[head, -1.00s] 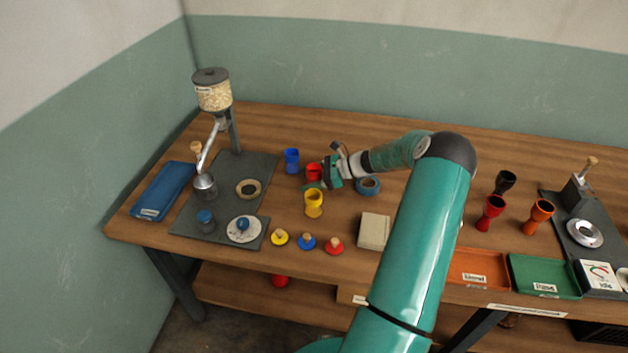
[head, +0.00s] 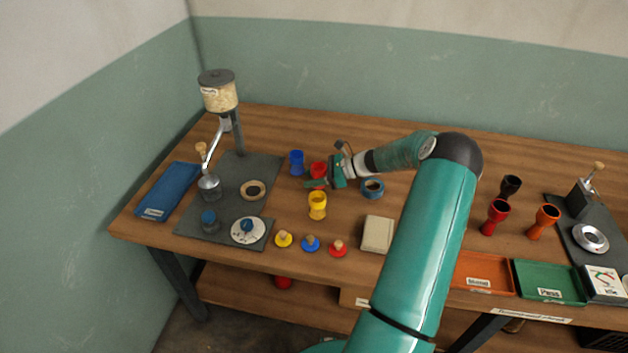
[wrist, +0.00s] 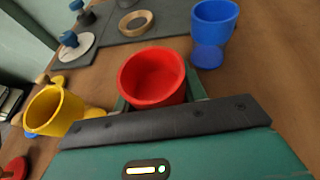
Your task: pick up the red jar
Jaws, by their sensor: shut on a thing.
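The red jar (wrist: 152,77) is an open cup, upright at the tip of my gripper in the wrist view, its empty inside facing the camera. In the head view the red jar (head: 318,169) shows between the blue and yellow jars, partly behind my gripper (head: 317,180). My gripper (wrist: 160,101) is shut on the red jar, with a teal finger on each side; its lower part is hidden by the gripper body. I cannot tell whether its base touches the table.
A blue jar (wrist: 211,35) stands close on one side and a yellow jar (wrist: 55,111) on the other. A roll of blue tape (head: 372,188) and a beige block (head: 377,233) lie to the right. Small lids (head: 310,243) line the front. A dispenser (head: 219,92) stands left.

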